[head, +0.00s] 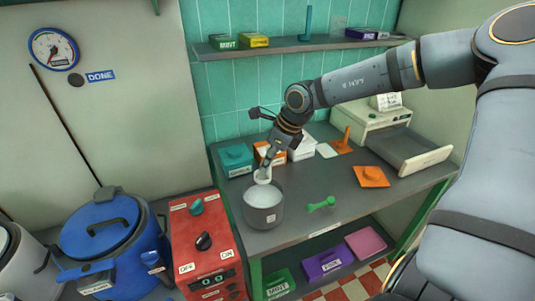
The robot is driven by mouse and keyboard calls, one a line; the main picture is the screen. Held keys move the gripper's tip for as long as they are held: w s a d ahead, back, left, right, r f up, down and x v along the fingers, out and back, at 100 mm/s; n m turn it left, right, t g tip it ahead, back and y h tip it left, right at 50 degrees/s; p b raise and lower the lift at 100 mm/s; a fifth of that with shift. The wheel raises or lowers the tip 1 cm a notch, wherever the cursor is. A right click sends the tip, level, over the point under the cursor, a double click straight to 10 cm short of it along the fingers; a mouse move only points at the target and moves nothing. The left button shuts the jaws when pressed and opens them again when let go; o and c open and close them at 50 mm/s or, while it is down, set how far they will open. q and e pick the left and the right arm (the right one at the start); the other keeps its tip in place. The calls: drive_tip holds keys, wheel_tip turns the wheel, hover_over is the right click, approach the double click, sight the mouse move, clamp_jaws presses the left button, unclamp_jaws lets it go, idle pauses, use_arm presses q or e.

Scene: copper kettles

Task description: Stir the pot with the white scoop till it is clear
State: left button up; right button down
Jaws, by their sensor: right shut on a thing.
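A grey pot (263,215) stands on the dark counter (300,232), near its left front edge. Its contents look pale and whitish; I cannot tell how clear they are. My right gripper (268,162) is above the back of the pot, pointing down, and is shut on the white scoop (262,177). The scoop reaches down at the pot's back rim; its lower end is hidden, so its depth in the contents cannot be told. My left gripper is out of view.
A green scoop (321,204) lies right of the pot. A red control box (203,245) and blue lidded kettle (105,240) stand left. The counter's front right is clear.

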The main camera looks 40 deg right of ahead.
sight(271, 176)
drive_tip(key=shift+f+b, duration=0.55)
drive_tip(key=shift+f, duration=0.5)
wheel_tip(271, 176, down, 5)
drive_tip(key=b, duration=0.4)
drive_tip(key=shift+f+b, duration=0.5)
drive_tip(key=shift+b, duration=0.3)
drive_tip(key=shift+f+b, duration=0.9)
drive_tip(key=shift+b, duration=0.15)
drive_tip(key=shift+w+d+f, duration=0.1)
drive_tip(key=shift+w+d, duration=0.1)
drive_tip(key=shift+w, duration=0.8)
drive_tip(key=shift+s, duration=0.1)
